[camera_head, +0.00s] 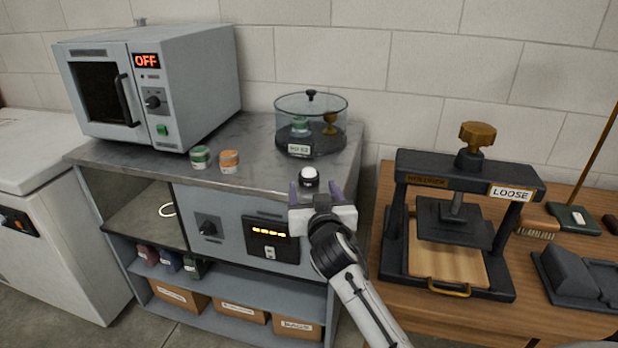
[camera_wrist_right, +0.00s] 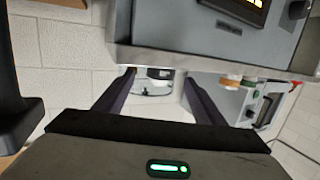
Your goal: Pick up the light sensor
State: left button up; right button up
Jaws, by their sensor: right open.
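The light sensor looks to be the small white-domed piece with a black base (camera_head: 309,179) at the front edge of the grey bench top. In the right wrist view, a small white and dark piece (camera_wrist_right: 160,73), seemingly the same one, shows between the fingertips. My right gripper (camera_head: 315,190) is open, with its purplish fingers on either side of the sensor in the picture. I cannot tell whether they touch it. The open fingers also show in the wrist view (camera_wrist_right: 157,85). My left gripper is not in view.
A glass-domed dish (camera_head: 311,128) stands behind the sensor. A green-banded jar (camera_head: 201,158) and an orange-banded jar (camera_head: 229,161) stand left, before an oven (camera_head: 150,90) reading OFF. A press (camera_head: 460,215) labelled LOOSE stands on the wooden table at right. The bench top between is clear.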

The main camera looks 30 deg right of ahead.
aim_at(310, 182)
jog(key=x, duration=0.5)
jog(key=shift+r, duration=0.15)
jog(key=shift+c, duration=0.3)
jog(key=c, duration=1.1)
